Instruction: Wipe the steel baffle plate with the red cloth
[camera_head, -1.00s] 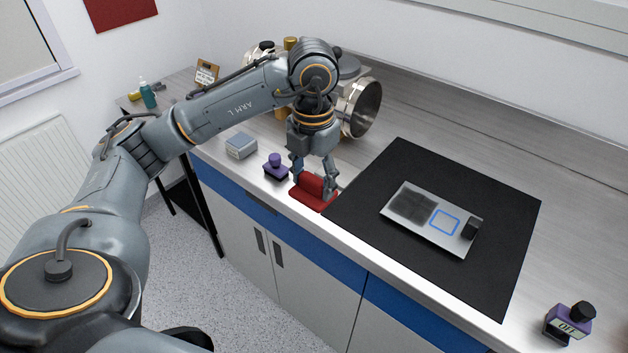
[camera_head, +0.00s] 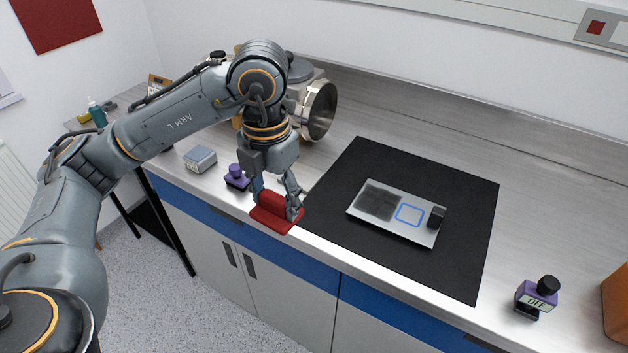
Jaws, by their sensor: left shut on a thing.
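The steel baffle plate (camera_head: 422,233) lies flat on a black mat (camera_head: 340,226) on the bench. It has a dark sooty patch (camera_head: 377,202) on its left part, a blue square outline in the middle and a black block at its right end. The red cloth (camera_head: 271,219) is at the bench's front edge, left of the mat. My left gripper (camera_head: 277,203) points down with its fingers shut on the raised part of the cloth. I cannot tell whether the cloth still touches the bench. My right gripper is not in view.
A purple stamp-like object (camera_head: 237,178) and a grey box (camera_head: 200,159) stand left of the cloth. A steel chamber with a round flange (camera_head: 320,108) stands behind my left arm. A purple object marked OFF (camera_head: 537,297) and an orange-brown thing (camera_head: 616,308) are at the right.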

